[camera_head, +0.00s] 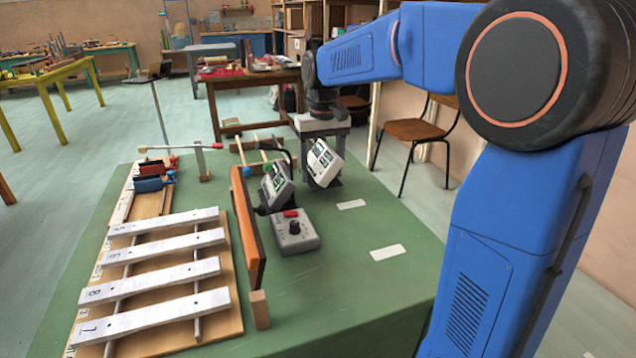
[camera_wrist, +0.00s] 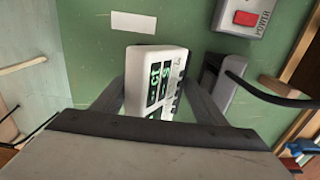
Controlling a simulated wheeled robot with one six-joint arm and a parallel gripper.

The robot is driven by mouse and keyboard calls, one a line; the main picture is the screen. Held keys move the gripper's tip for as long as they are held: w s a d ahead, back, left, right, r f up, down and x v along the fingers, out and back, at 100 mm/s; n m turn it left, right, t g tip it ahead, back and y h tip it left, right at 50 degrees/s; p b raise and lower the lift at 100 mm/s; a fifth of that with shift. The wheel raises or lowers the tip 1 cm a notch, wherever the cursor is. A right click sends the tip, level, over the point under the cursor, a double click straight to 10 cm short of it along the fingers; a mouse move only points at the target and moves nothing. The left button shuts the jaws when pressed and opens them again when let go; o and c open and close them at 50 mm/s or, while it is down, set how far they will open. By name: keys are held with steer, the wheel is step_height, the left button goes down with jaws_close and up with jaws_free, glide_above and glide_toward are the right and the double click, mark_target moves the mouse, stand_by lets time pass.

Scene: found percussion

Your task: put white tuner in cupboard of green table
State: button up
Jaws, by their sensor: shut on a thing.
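The white tuner (camera_head: 323,163) is a small white box with a green display, held tilted in my gripper (camera_head: 322,178) above the right part of the green table (camera_head: 330,290). In the wrist view the white tuner (camera_wrist: 157,80) sits between the two dark fingers of my gripper (camera_wrist: 155,95), which are shut on its sides. A second, grey device with a green screen (camera_head: 277,184) stands tilted on a dark stand just left of it. The table's cupboard does not show in either view.
A grey box with a red button (camera_head: 295,232) stands in front of the grey device. A wooden xylophone (camera_head: 150,280) and an upright wooden board (camera_head: 247,230) fill the table's left. White labels (camera_head: 388,252) lie on the clear right side. A chair (camera_head: 418,130) stands behind.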

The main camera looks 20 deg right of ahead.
steer(key=shift+f, duration=2.05)
steer(key=shift+f, duration=0.1)
steer(key=o, duration=1.3)
